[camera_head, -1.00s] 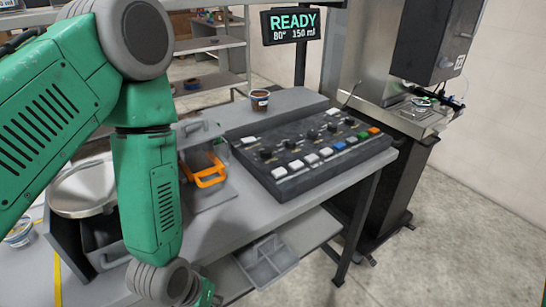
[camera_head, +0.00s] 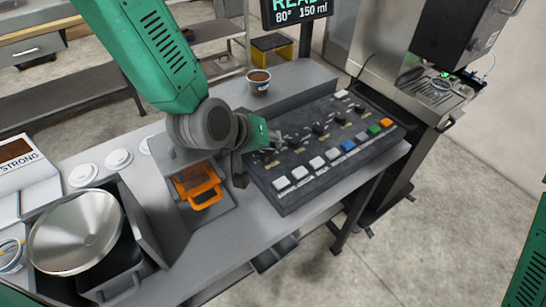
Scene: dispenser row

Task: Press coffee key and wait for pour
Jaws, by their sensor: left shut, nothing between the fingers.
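The dark control panel (camera_head: 325,150) lies on the grey counter, with a front row of several white keys, then a blue key (camera_head: 348,145), a green key (camera_head: 374,129) and an orange key (camera_head: 386,122). Several dark knobs sit behind them. I cannot read which key is coffee. My left gripper (camera_head: 284,141) is shut and empty over the panel's left end; I cannot tell whether it touches. The display (camera_head: 297,10) is cut off at the top and shows "80° 150 ml". The dispenser (camera_head: 440,50) stands at the right, with a green light by its tray (camera_head: 440,92). My right gripper is out of view.
A small cup (camera_head: 258,82) with brown contents stands behind the panel. An orange-handled holder (camera_head: 199,186) is left of the panel. A round metal pan (camera_head: 76,228) is at the lower left. Bare counter (camera_head: 222,240) lies in front of the holder.

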